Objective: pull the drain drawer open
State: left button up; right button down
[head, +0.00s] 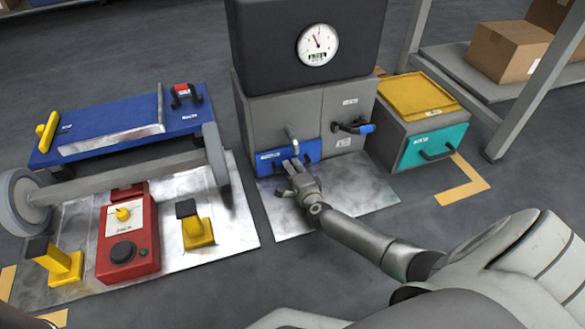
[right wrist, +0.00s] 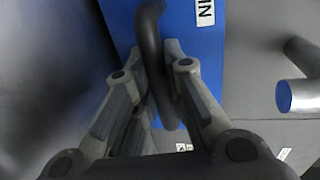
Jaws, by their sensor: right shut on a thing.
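The drain drawer (head: 312,147) has a blue front with a white label, low on the left side of a grey cabinet. Its blue front also shows in the right wrist view (right wrist: 180,15). My right gripper (head: 293,167) is at this front, its fingers shut around the dark bar handle (right wrist: 149,45), one finger on each side. In the head view the gripper hides most of the handle. I cannot tell whether the drawer stands out from the cabinet. My left gripper is not in view.
A grey tap (head: 292,137) hangs just above the drawer, and a blue-ended lever (head: 353,128) sticks out to its right. A teal-fronted box (head: 432,146) with a yellow lid stands to the right. A metal floor plate (head: 340,195) lies clear before the cabinet.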

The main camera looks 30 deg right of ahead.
jog(key=p+v, duration=0.1)
jog(key=v, duration=0.3)
jog(key=f+p+v, duration=0.1)
jog(key=p+v, duration=0.1)
jog(key=v, duration=0.1)
jog(key=f+p+v, duration=0.1)
jog(key=v, duration=0.3)
jog(key=shift+s+a+f+p, duration=0.1)
jog(key=shift+s+f+p, duration=0.05)
jog(key=shift+s+p, duration=0.3)
jog(key=shift+s, duration=0.15)
jog(key=c, duration=1.5)
grip_release()
jog(key=shift+o, duration=0.2)
jog(key=v, duration=1.2)
